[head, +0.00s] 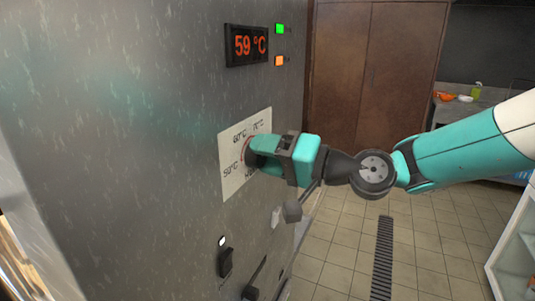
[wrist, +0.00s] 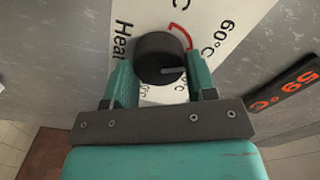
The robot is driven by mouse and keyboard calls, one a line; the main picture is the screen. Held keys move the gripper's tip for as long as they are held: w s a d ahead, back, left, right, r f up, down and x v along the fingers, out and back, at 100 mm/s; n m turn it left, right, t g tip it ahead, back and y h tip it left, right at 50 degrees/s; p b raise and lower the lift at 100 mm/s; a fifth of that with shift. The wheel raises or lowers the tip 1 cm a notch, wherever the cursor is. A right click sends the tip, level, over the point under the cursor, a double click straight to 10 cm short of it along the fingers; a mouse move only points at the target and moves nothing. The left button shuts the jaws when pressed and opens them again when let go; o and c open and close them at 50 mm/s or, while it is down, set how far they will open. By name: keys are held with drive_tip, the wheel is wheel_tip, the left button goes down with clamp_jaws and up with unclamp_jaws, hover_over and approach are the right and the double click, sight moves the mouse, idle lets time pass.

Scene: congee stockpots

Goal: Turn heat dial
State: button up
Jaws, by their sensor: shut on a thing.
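The heat dial (wrist: 158,56) is a round black knob with a pale pointer line, on a white plate (wrist: 202,16) with temperature marks and a red arc. In the head view the plate (head: 232,180) shows 50°C, 60°C and 70°C marks, and the dial is mostly hidden behind my fingers. My gripper (head: 262,155) reaches the panel from the right. In the wrist view its two teal fingers (wrist: 160,75) are shut on the dial, one on each side. The display (head: 247,45) above reads 59 °C in orange digits; it also shows in the wrist view (wrist: 285,90).
A green light (head: 280,29) and an orange light (head: 279,60) sit beside the display. Below the plate are a black switch (head: 225,262), a small white light (head: 222,241) and lever handles (head: 292,211). Tiled floor (head: 345,245) with a drain grate (head: 382,260) is clear at right.

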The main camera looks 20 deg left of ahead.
drive_tip(key=o, duration=0.9)
drive_tip(key=d+b, duration=0.1)
drive_tip(key=d, duration=0.4)
drive_tip(key=s+d+b, duration=0.1)
drive_tip(key=d+b, duration=0.1)
drive_tip(key=d, duration=0.4)
drive_tip(key=d+b, duration=0.2)
drive_tip(key=d, duration=0.4)
drive_tip(key=shift+s+d, duration=0.15)
drive_tip(key=shift+d, duration=0.05)
